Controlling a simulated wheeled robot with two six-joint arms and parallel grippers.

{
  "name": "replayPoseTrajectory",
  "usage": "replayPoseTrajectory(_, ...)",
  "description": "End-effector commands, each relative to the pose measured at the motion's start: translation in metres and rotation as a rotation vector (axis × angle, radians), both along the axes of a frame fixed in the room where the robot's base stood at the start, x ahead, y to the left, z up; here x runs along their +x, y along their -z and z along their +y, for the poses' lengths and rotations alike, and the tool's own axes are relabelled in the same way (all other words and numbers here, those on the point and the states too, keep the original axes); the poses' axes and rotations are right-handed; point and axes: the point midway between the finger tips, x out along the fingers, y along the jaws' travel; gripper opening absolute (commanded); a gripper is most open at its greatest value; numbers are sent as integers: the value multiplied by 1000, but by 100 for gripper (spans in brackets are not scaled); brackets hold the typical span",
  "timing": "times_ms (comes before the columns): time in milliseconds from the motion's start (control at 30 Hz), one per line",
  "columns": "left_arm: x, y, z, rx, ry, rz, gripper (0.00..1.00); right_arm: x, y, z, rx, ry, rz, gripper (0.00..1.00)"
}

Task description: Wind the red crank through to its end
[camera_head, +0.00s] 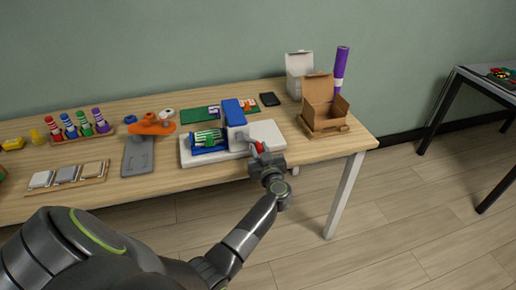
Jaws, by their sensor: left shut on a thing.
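The red crank (259,147) shows as a small red piece at the right part of a white base (264,130) on the wooden table. The base carries a grey-white block, a blue upright part (234,111) and a blue holder with green and white pieces (208,139). My left gripper (260,154) is at the front edge of the base, shut on the red crank. Its jaws hide most of the crank, so its angle is hard to tell. My right gripper is not in view.
An open cardboard box (324,116) and a purple roll (341,68) stand at the table's right end. A black phone-like slab (270,99) lies behind the base. An orange part (151,126) and a grey plate (138,157) lie to its left. The floor in front is clear.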

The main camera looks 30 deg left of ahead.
Motion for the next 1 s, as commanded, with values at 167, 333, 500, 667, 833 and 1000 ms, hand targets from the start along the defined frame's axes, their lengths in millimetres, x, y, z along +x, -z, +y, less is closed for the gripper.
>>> replayPoseTrajectory(167,4,-14,-4,-105,1,-118,0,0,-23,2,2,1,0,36)
replayPoseTrajectory(333,7,-23,-6,-210,1,-240,0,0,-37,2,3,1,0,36)
replayPoseTrajectory(500,8,-33,-7,-314,0,-364,0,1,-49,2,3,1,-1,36)
replayPoseTrajectory(667,8,-42,-7,-413,0,-481,0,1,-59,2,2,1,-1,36)
replayPoseTrajectory(833,7,-52,-6,-517,1,-604,0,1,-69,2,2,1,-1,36)
replayPoseTrajectory(1000,5,-62,-4,-622,0,-727,0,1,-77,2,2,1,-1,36)
